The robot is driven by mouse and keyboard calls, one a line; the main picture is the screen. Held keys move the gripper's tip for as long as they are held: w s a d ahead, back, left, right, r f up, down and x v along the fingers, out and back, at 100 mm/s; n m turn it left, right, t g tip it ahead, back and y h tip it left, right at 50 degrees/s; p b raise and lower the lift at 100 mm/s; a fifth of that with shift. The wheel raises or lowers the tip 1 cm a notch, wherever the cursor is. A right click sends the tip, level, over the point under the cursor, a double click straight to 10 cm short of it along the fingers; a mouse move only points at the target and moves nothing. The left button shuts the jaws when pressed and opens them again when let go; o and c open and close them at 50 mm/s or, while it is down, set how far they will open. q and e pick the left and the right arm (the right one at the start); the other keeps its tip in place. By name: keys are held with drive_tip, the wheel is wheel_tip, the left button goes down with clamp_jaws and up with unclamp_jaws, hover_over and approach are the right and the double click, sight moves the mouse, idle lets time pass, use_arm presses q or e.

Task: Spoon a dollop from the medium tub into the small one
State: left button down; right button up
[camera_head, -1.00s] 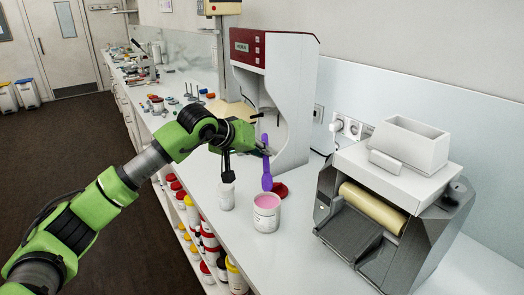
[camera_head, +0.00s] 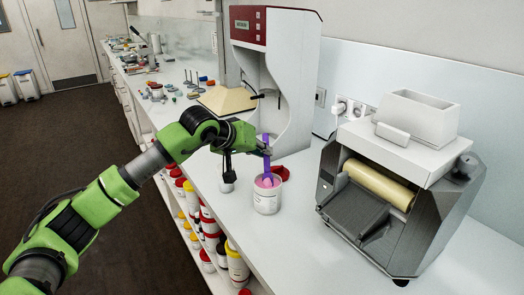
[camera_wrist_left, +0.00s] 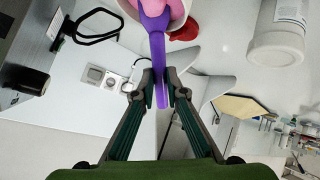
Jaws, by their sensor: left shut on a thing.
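The medium tub (camera_head: 266,199) is white and open, with pink cream inside, and stands upright on the counter. My left gripper (camera_head: 263,149) is shut on the handle of a purple spoon (camera_head: 267,168). The spoon points down, its lower end inside the tub at the pink cream. In the left wrist view the gripper (camera_wrist_left: 161,82) pinches the spoon (camera_wrist_left: 157,45), and its bowl is over or in the cream (camera_wrist_left: 180,9). A smaller white tub (camera_head: 227,185) stands to the left, partly hidden by my gripper. A white tub also shows in the left wrist view (camera_wrist_left: 275,46).
A red lid (camera_head: 282,173) lies behind the medium tub. A white machine with a red panel (camera_head: 248,29) stands behind. A grey roller machine (camera_head: 390,190) stands to the right. The counter front right of the tub is clear. Shelves with several tubs are below the edge.

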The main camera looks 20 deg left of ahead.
use_arm(q)
drive_tip(key=shift+r, duration=0.15)
wheel_tip(320, 180, up, 6)
drive_tip(key=p, duration=0.3)
idle(0.7)
idle(0.6)
